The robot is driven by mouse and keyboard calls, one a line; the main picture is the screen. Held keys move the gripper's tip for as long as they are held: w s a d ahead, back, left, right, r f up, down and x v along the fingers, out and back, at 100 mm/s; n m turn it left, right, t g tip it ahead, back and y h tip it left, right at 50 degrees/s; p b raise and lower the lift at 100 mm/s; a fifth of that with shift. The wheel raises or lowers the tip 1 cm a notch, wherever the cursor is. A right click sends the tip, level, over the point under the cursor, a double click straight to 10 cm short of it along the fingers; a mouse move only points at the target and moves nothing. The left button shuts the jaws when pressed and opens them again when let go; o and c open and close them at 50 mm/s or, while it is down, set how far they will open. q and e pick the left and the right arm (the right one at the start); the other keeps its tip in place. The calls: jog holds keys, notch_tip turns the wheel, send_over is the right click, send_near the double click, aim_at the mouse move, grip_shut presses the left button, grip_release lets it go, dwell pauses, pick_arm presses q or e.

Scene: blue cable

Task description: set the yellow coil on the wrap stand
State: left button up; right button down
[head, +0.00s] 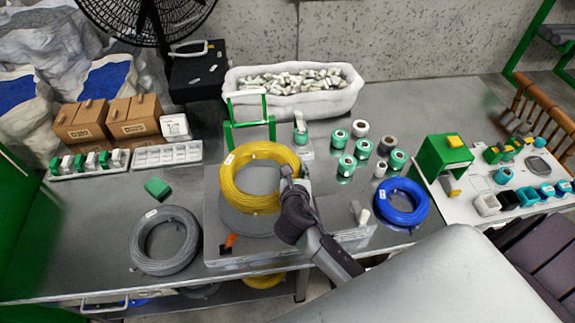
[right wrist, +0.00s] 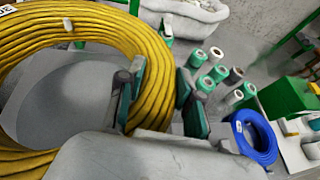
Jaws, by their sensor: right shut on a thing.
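The yellow coil (head: 232,196) is a thick ring of cable with a white label. In the head view it is over the wrap stand (head: 213,238), a grey plate with a round grey disc and a green frame at its back. The disc shows through the ring and below its front edge; I cannot tell whether the coil touches it. My right gripper (head: 290,178) is at the coil's right side. In the right wrist view its fingers (right wrist: 158,98) are on both sides of the yellow band (right wrist: 155,75), shut on it. My left gripper is not in view.
A grey coil (head: 165,240) lies left of the stand and a blue coil (head: 401,203) lies right. Several green and white tape rolls (head: 347,165) stand behind. A white bin (head: 293,108) is at the back. A green block (head: 157,188) lies on the left.

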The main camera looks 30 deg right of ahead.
jog(key=shift+m, duration=0.4)
jog(key=w+f+b, duration=0.1)
jog(key=f+b, duration=0.2)
jog(key=w+f+b, duration=0.1)
jog(key=f+b, duration=0.2)
jog(key=w+a+f+b, duration=0.1)
jog(key=f+b, duration=0.2)
jog(key=b, duration=0.1)
jog(key=shift+f, duration=0.3)
jog(key=shift+d+f+b, duration=0.1)
jog(key=shift+f+b, duration=0.35)
jog(key=shift+f, duration=0.55)
jog(key=shift+s+r+p, duration=0.15)
jog(key=shift+p, duration=0.35)
jog(key=shift+f, duration=0.3)
